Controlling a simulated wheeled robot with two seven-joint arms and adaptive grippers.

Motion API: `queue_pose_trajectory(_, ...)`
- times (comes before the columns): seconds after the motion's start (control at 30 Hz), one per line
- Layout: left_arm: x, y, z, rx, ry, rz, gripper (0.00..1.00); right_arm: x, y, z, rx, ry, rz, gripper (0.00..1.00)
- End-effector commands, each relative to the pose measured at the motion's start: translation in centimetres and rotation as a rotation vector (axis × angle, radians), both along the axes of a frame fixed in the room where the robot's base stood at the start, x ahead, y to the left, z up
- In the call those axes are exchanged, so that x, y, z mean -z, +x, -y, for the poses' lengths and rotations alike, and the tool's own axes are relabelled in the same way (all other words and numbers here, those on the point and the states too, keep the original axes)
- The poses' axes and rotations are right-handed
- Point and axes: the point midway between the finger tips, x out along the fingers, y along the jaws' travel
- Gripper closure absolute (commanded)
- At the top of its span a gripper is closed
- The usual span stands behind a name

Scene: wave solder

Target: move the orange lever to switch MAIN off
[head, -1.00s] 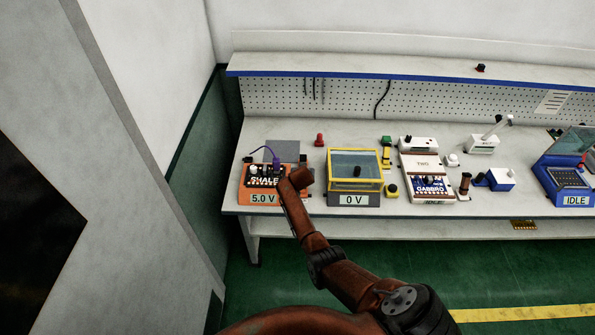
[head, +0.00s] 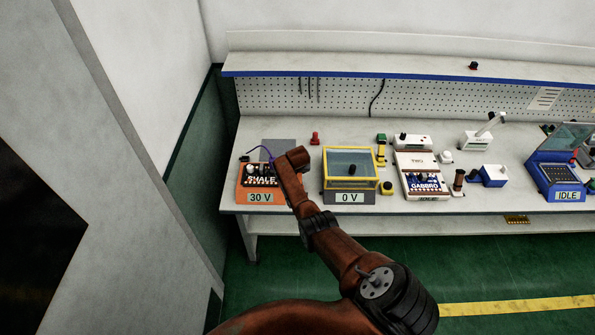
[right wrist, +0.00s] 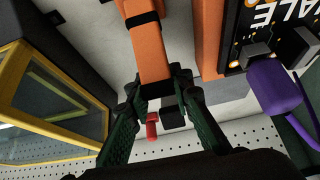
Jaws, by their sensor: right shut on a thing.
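The orange lever (right wrist: 153,60), a long bar with a black band, runs down from the top of the right wrist view. My right gripper (right wrist: 156,98) has its dark green fingers on either side of the bar's end and is shut on it. In the head view my right wrist covers the gripper and lever, beside the orange SHALE unit (head: 259,197), whose display reads 30 V. The unit's dark panel (right wrist: 284,42) and a purple plug (right wrist: 275,88) show at the right of the wrist view. No MAIN label is readable. My left gripper is not in view.
A yellow-framed clear case (head: 351,183) reading 0 V stands close right of my wrist; its frame (right wrist: 12,75) shows in the wrist view. A red knob (head: 315,138) stands behind. The GABBRO unit (head: 424,186) and a blue IDLE machine (head: 560,180) are farther right.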

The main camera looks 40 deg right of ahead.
Motion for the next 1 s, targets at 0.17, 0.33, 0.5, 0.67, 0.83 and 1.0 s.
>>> queue_pose_trajectory(0.17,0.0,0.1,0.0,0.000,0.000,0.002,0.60,0.0,0.1,-0.1,-0.001,0.000,0.000,0.70)
queue_pose_trajectory(0.33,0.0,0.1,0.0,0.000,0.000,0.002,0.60,0.0,0.1,-0.1,-0.001,-0.001,0.000,0.61)
queue_pose_trajectory(0.5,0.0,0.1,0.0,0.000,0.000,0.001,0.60,0.0,0.1,-0.1,-0.002,-0.001,0.000,0.61)
queue_pose_trajectory(0.67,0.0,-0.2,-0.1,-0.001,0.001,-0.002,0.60,-0.2,0.0,-0.2,-0.001,-0.002,0.000,0.61)
queue_pose_trajectory(0.83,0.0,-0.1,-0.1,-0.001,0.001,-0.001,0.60,-1.2,-0.4,-0.6,-0.002,-0.002,0.002,0.61)
queue_pose_trajectory(1.0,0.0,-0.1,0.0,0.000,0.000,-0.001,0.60,-3.1,-1.2,-1.3,-0.001,-0.002,0.003,0.61)
